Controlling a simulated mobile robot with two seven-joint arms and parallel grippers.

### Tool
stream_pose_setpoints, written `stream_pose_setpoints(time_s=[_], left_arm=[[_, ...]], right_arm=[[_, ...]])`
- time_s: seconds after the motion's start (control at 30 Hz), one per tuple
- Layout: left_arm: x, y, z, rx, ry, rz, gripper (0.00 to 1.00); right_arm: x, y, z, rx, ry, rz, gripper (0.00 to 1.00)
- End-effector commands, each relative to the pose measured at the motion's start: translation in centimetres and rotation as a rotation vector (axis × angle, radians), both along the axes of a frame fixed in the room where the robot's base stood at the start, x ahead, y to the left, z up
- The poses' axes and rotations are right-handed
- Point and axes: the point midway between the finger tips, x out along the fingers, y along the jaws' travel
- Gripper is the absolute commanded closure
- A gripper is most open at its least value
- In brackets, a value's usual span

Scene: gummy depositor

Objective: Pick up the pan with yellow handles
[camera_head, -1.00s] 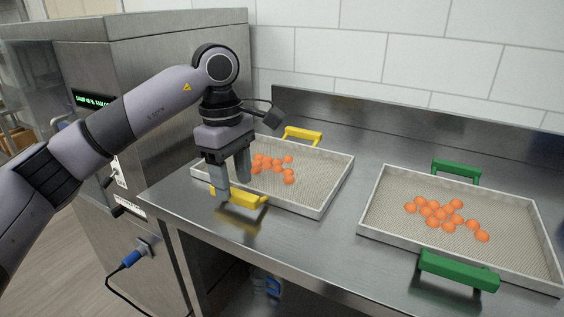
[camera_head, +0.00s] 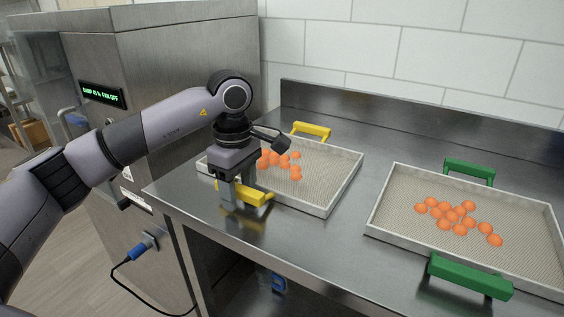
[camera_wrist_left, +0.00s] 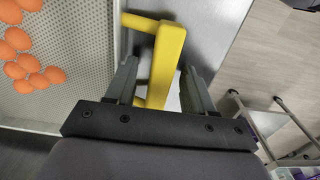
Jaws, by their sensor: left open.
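The pan with yellow handles (camera_head: 325,206) lies on the steel counter, with several orange gummies (camera_head: 284,162) in it. Its far yellow handle (camera_head: 311,130) is clear. Its near yellow handle (camera_head: 254,196) is at my left gripper (camera_head: 238,200). In the left wrist view the near handle (camera_wrist_left: 166,62) runs between the two open fingers of my left gripper (camera_wrist_left: 160,85), with a gap visible on the right side. The fingers are not closed on it. The gripper hides part of the pan's left side. My right gripper is not in view.
A second pan with green handles (camera_head: 382,232) sits to the right on the counter (camera_head: 290,258), also holding orange gummies. A steel machine (camera_head: 165,60) with a green display stands at the left. A tiled wall and steel backsplash (camera_head: 400,116) close off the back.

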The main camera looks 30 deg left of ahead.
Motion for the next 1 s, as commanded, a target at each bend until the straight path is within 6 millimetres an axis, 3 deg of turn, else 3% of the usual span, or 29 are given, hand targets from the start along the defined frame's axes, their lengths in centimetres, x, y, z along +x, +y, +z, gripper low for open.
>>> stream_pose_setpoints(time_s=[0.03,0.17,0.2,0.67,0.87,1.0], left_arm=[[0.0,0.0,0.0,0.000,0.000,0.000,0.53],[0.0,0.0,0.0,0.000,0.000,0.000,0.96],[0.0,0.0,0.0,0.000,0.000,0.000,1.00],[0.1,-0.1,1.2,-0.004,-0.007,0.001,1.00],[0.2,-0.1,4.5,-0.004,-0.010,0.000,1.00],[0.1,0.0,8.8,-0.002,-0.011,0.000,1.00]], right_arm=[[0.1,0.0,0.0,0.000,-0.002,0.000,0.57],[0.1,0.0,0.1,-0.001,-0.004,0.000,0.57],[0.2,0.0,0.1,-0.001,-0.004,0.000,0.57],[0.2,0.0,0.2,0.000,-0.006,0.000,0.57],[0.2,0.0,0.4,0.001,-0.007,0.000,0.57],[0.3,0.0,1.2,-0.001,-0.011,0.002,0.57]])
